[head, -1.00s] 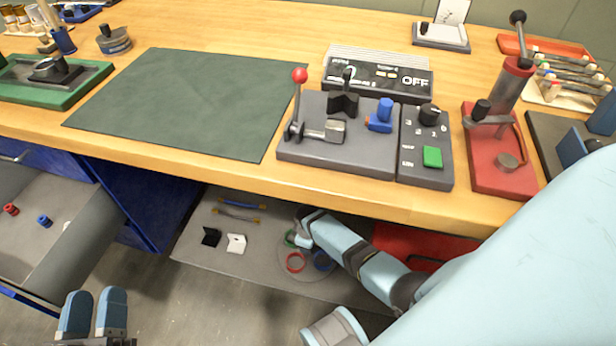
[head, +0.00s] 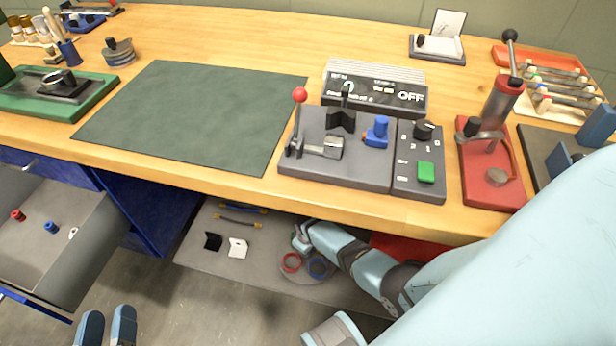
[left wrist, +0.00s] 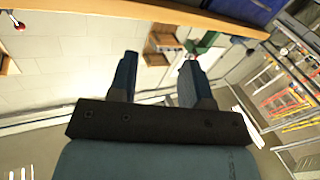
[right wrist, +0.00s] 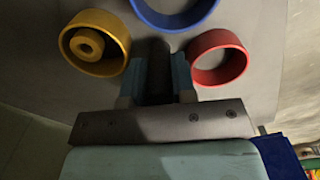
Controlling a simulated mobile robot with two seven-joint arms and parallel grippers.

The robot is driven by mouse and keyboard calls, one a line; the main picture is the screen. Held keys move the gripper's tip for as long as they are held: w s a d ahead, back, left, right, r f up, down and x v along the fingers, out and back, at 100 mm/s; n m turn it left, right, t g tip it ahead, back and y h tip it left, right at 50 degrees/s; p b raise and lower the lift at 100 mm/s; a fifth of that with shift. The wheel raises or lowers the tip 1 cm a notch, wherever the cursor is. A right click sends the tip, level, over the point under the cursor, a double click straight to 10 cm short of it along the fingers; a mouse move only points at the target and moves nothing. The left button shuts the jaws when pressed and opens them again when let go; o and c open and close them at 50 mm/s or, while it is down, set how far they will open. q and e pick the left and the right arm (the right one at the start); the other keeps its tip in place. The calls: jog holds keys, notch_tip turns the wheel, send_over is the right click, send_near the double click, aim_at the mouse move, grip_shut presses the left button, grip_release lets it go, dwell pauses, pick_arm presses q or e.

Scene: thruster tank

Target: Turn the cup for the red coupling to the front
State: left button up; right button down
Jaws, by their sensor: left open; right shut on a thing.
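A low round plate (head: 305,279) sits on the shelf under the bench. In the head view its red cup (head: 290,262) is at the left front and its blue cup (head: 320,268) at the right front. In the right wrist view the red cup (right wrist: 218,58) is right of the fingers, the blue cup (right wrist: 175,10) ahead, and a yellow cup (right wrist: 97,40) holding a yellow ring-like piece is left. My right gripper (right wrist: 157,75) is shut on a dark thing I cannot identify. My left gripper (head: 107,312) is open and empty at the lower left.
The bench edge (head: 240,187) overhangs the shelf. A black bracket (head: 213,241) and white bracket (head: 237,247) lie left of the plate. An open drawer (head: 90,245) at left holds small red and blue pieces. My right arm covers the plate's rear.

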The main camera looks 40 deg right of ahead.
jog(key=c, duration=1.2)
grip_release()
jog(key=shift+r, duration=0.35)
notch_tip(320, 180, up, 8)
jog(key=p, duration=0.5)
jog(key=shift+r, duration=0.1)
pick_arm(q)
jog(key=s+a+f+g+y+p, duration=0.2)
jog(key=a+f+g+y, duration=0.1)
jog(key=f, duration=0.5)
jog(key=shift+s+a+g+y, duration=0.3)
jog(key=shift+a+g, duration=0.3)
jog(key=shift+g, duration=0.2)
pick_arm(e)
jog(key=shift+r, duration=2.45)
